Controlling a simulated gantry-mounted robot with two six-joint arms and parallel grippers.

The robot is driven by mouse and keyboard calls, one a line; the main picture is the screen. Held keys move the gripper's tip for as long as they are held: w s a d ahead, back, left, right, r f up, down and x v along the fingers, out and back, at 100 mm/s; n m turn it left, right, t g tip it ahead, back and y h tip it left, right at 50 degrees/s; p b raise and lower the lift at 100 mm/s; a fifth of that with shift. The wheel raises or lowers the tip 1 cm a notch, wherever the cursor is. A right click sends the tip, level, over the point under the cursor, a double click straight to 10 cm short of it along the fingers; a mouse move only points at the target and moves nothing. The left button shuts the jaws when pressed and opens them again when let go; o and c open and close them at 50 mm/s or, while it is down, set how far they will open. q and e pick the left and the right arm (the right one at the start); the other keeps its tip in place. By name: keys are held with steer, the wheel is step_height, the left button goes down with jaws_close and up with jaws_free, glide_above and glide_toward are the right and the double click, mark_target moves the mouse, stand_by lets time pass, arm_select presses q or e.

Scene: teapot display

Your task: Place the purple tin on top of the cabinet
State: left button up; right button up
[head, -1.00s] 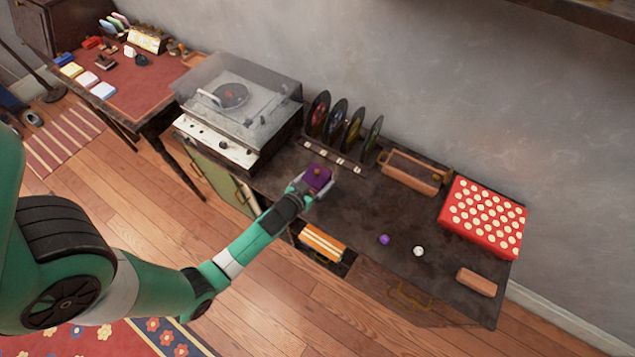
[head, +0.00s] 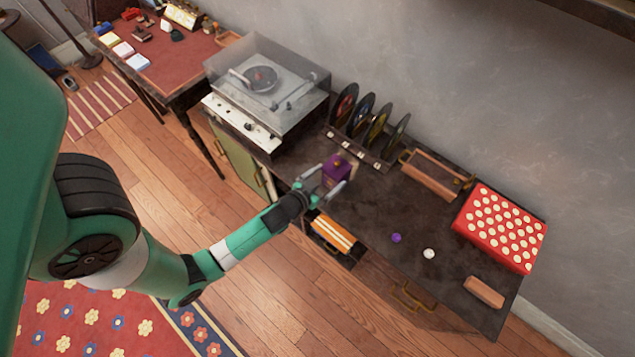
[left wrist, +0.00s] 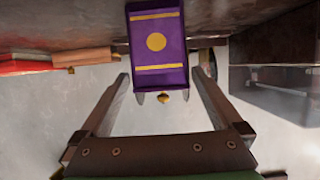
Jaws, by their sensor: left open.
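The purple tin (head: 337,168), with yellow bands, a yellow disc and a small gold knob, stands upright on the dark cabinet top (head: 372,215), near its front edge in front of the record rack. It shows upside down in the left wrist view (left wrist: 158,42). My left gripper (head: 325,181) is open, with its fingers spread on either side of the tin's near part. In the left wrist view a gap shows between the tin and each finger (left wrist: 159,82). My right gripper is not in view.
A record player (head: 265,90) stands left of the tin and a rack of records (head: 368,125) behind it. A wooden tray (head: 435,175), a red spotted box (head: 500,228), a purple ball (head: 396,238) and a white ball (head: 428,253) are to the right. An open drawer (head: 330,245) lies below.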

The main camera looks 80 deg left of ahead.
arm_select(q)
steer(key=v, duration=0.7)
steer(key=w+d+r+m+t, duration=0.1)
steer(key=w+d+r+t, duration=0.15)
steer(key=w+r, duration=0.6)
steer(key=w+d+r+t, duration=0.1)
steer(key=w+r+t, duration=0.25)
steer(key=r, duration=1.05)
steer(key=w+d+r+m+t, duration=0.1)
steer(key=w+r+t, duration=0.1)
steer(key=w+r, duration=0.7)
steer(key=s+d+r+m+t+h, duration=0.2)
steer(key=s+d+r+h, duration=0.1)
steer(key=r, duration=0.8)
steer(key=s+d+r+m+t+h, duration=0.2)
steer(key=d+r, duration=0.4)
steer(key=r, duration=0.5)
steer(key=s+d+r+m+t+h, duration=0.1)
steer(key=s+d+r+t+h, duration=0.3)
steer(key=r, duration=0.7)
steer(key=shift+s+d+r+m+h, duration=0.3)
steer(key=shift+d+m, duration=0.1)
steer(key=shift+d, duration=0.2)
